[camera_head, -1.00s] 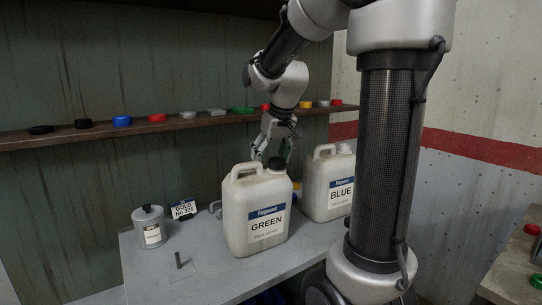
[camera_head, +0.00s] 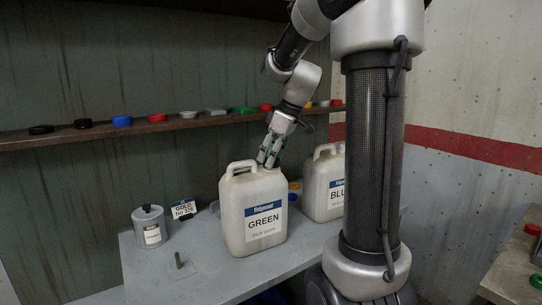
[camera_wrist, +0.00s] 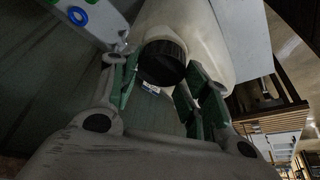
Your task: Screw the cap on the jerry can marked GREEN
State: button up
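The white jerry can marked GREEN (camera_head: 238,215) stands upright on the grey bench. In the wrist view, a black ribbed cap (camera_wrist: 163,62) is at the top of a pale can (camera_wrist: 214,35), apparently on the neck of GREEN. I cannot tell how tightly it sits. My gripper (camera_head: 267,163) is tilted down over the right part of GREEN's top, hiding the neck in the head view. In the wrist view, the green-padded fingers of my gripper (camera_wrist: 158,75) are apart, one on each side of the cap, with visible gaps.
The jerry can marked BLUE (camera_head: 320,196) stands close right, partly behind my arm. A grey canister (camera_head: 149,228), a sign (camera_head: 183,209) and a short dark peg (camera_head: 179,260) are left on the bench (camera_head: 215,280). Several coloured caps line the shelf (camera_head: 100,132) behind.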

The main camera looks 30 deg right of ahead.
jog(key=c, duration=0.4)
jog(key=shift+c, duration=0.3)
